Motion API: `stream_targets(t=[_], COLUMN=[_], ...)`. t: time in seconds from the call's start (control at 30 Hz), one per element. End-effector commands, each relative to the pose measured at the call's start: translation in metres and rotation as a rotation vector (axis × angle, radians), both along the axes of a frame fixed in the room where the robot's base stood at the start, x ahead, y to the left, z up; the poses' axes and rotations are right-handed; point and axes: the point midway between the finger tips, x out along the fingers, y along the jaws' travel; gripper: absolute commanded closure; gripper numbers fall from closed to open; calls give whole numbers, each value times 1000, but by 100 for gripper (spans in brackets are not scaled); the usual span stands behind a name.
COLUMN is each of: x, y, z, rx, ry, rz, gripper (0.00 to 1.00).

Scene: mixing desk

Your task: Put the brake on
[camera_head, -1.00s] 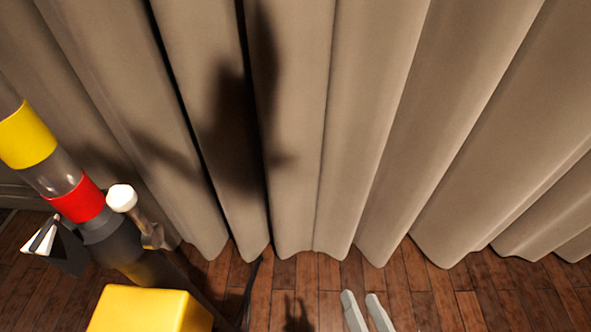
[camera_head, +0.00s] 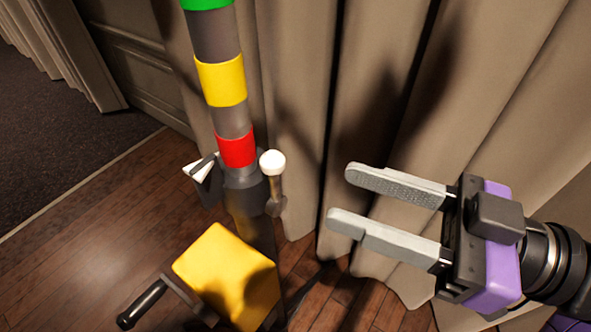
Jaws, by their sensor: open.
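A stand (camera_head: 233,120) with green, yellow and red bands rises left of centre. A small lever with a white ball knob (camera_head: 272,162) stands upright on its right side, just below the red band. A yellow box (camera_head: 228,278) sits lower on the stand, with a black-handled crank (camera_head: 142,304) at its left. I cannot tell for sure which part is the brake. My gripper (camera_head: 341,197) is at the right, open and empty. Its fingers point left toward the white knob, apart from it by a clear gap.
Beige curtains (camera_head: 300,60) hang close behind the stand and my gripper. A wooden floor (camera_head: 110,240) lies below, with dark carpet (camera_head: 50,150) at the far left. A white pointed piece (camera_head: 200,168) sticks out left of the stand.

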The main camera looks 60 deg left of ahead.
Motion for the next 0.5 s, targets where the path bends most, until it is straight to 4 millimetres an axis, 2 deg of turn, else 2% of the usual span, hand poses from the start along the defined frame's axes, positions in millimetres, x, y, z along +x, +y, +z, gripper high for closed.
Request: stream_targets(t=[0.5], x=[-44], y=[52], z=[2], rx=[0], ry=[0], rz=[3], gripper=[55])
